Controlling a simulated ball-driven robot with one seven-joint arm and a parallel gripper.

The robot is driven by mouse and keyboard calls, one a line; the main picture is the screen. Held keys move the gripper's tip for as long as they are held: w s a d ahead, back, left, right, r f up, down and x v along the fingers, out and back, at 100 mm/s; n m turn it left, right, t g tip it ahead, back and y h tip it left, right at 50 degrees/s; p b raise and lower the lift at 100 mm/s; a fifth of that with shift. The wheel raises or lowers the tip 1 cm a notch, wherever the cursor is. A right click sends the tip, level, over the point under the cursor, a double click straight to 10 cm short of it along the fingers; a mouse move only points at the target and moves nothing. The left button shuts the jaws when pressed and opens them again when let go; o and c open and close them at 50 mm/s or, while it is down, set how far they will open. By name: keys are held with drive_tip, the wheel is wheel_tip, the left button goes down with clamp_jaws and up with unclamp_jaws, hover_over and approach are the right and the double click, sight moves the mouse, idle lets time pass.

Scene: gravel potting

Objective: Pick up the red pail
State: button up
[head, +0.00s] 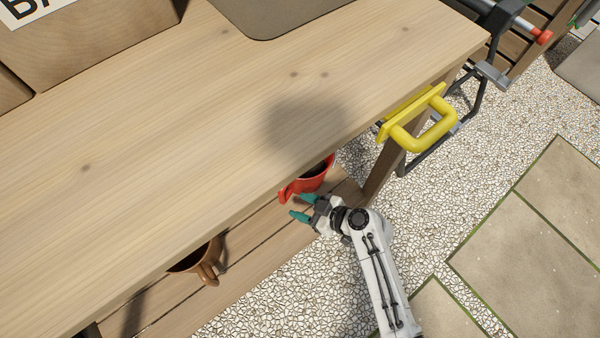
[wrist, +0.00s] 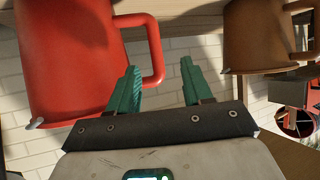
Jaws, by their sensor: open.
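The red pail (head: 312,180) sits on the lower shelf, partly hidden under the tabletop edge. In the wrist view the red pail (wrist: 75,65) fills the left side, with its loop handle (wrist: 157,50) pointing right. My gripper (head: 302,208) is beside the pail at the shelf's front edge, its teal fingers apart and empty. In the wrist view my gripper (wrist: 158,68) is open. The handle's outer bar appears just beyond the fingertips, between them in the picture, nearer the left finger. I cannot tell whether the left finger touches the handle.
A brown pail (head: 203,262) stands on the same lower shelf to the left; it also shows in the wrist view (wrist: 262,38). The wooden tabletop (head: 190,130) overhangs the shelf. A yellow handle (head: 425,125) is fixed at the table's right end. Gravel (head: 300,270) lies in front.

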sight(284, 197)
drive_tip(key=x, duration=0.3)
drive_tip(key=shift+w+b, duration=0.1)
drive_tip(key=shift+b, duration=0.3)
drive_tip(key=shift+w+b+x, duration=0.15)
drive_tip(key=shift+b+x, duration=0.45)
drive_tip(key=shift+x, duration=0.75)
drive_tip(key=shift+w+b+x, duration=0.15)
drive_tip(key=shift+b+x, duration=0.4)
drive_tip(key=shift+x, duration=0.8)
drive_tip(key=shift+d+r, duration=0.1)
drive_tip(key=shift+r, duration=0.1)
clamp_jaws()
drive_tip(key=shift+w+r, duration=0.1)
drive_tip(key=shift+r, duration=0.1)
